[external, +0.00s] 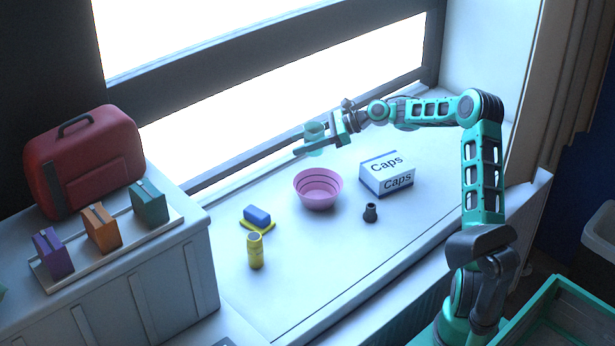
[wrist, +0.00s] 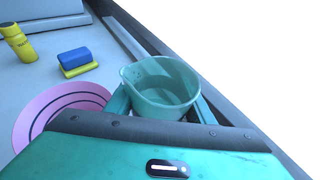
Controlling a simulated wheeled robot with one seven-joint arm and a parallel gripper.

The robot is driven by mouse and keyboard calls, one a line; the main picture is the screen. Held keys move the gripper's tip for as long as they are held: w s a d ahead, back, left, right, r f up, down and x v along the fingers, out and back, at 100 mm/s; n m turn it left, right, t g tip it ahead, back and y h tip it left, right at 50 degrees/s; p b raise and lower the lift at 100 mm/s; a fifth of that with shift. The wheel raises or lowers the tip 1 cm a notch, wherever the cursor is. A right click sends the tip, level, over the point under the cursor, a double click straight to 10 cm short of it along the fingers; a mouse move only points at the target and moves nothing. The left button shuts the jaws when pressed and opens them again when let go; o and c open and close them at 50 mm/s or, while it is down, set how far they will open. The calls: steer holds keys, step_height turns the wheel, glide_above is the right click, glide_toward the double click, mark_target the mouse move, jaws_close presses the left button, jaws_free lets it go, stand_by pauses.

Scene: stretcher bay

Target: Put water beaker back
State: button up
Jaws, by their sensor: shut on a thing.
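The water beaker is a teal, see-through cup (external: 314,131) with a pouring lip. My gripper (external: 322,143) is shut on it and holds it in the air above the back of the white surface, near the window. In the wrist view the beaker (wrist: 161,86) sits upright between the two teal fingers, and its open top shows.
A pink bowl (external: 318,204) stands below and in front of the beaker. A Caps box (external: 387,174), a dark small pot (external: 370,212), a yellow can (external: 255,251) and a blue-and-yellow sponge (external: 257,216) stand around it. A red case (external: 85,160) is on the left cabinet.

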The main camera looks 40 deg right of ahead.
step_height(320, 180, up, 8)
steer(key=s+a+n+g+y, duration=0.1)
steer(key=s+a+n+g, duration=0.1)
steer(key=s+a, duration=0.6)
steer(key=s+a+n+g+y, duration=0.1)
steer(key=s+a+n+g, duration=0.1)
steer(key=s+a, duration=0.65)
steer(key=s+a+n+g, duration=0.4)
steer(key=s+a, duration=1.4)
steer(key=s, duration=0.2)
glide_above(305, 261)
steer(key=shift+y, duration=0.4)
step_height(305, 261, down, 12)
steer(key=shift+f, duration=0.2)
steer(key=shift+w+f, duration=0.1)
steer(key=shift+f, duration=1.95)
